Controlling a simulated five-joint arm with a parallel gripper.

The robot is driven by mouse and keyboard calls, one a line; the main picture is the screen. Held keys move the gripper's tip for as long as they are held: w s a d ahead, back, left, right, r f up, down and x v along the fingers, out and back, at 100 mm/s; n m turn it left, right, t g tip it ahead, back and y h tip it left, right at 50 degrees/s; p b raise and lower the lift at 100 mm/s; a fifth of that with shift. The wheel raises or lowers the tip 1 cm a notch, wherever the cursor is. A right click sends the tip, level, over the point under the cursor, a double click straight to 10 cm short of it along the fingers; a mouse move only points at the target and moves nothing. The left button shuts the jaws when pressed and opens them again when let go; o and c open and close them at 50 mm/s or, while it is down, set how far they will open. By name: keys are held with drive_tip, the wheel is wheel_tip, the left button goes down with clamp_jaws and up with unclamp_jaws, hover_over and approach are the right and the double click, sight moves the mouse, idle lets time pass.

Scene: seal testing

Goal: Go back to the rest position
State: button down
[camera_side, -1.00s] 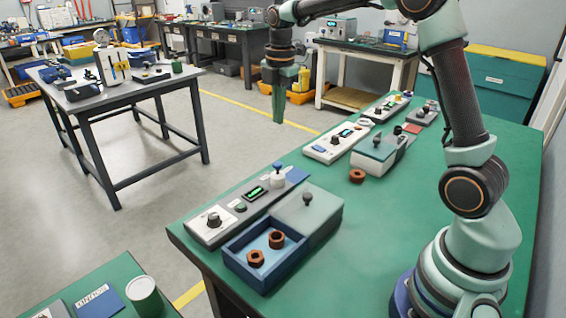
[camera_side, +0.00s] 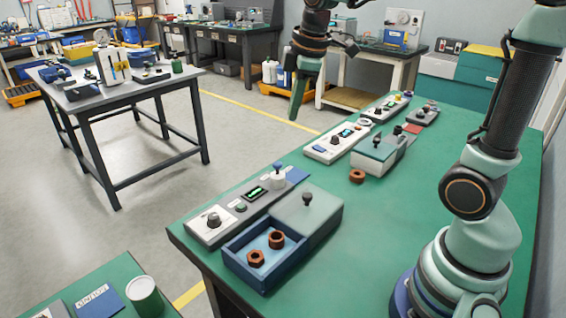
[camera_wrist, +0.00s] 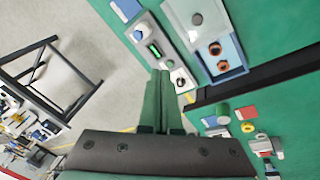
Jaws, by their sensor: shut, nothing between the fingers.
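My gripper (camera_side: 295,101) hangs in the air above and beyond the far left edge of the green bench (camera_side: 420,240). Its fingers are shut and hold nothing. In the wrist view the gripper (camera_wrist: 160,75) shows its two green fingers pressed together, pointing up the picture. My arm rises from its base at the right side of the bench and reaches out of the top of the side view.
On the bench are a blue box (camera_side: 247,271) with two brown nuts in it, a grey control panel (camera_side: 222,222), a white panel (camera_side: 335,147) and a loose brown ring (camera_side: 357,176). A grey table (camera_side: 150,88) stands at left. The bench's middle is clear.

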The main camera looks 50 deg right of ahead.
drive_tip(key=s+a+f+m+t, duration=0.2)
drive_tip(key=s+a+m, duration=0.1)
drive_tip(key=s+m, duration=0.6)
drive_tip(key=shift+s+a+f+m+t, duration=0.15)
drive_tip(key=shift+s+a+m+t, duration=0.15)
drive_tip(key=shift+s, duration=0.2)
drive_tip(key=w+d+n+g, duration=0.2)
drive_tip(key=w+d+n, duration=0.2)
drive_tip(key=w+n, duration=0.5)
drive_tip(key=w+d+f+n+g, duration=0.1)
drive_tip(key=w+d+n+g, duration=0.2)
drive_tip(key=w+n, duration=0.6)
drive_tip(key=shift+w+d, duration=0.45)
drive_tip(key=shift+d, duration=0.05)
drive_tip(key=shift+f, duration=0.1)
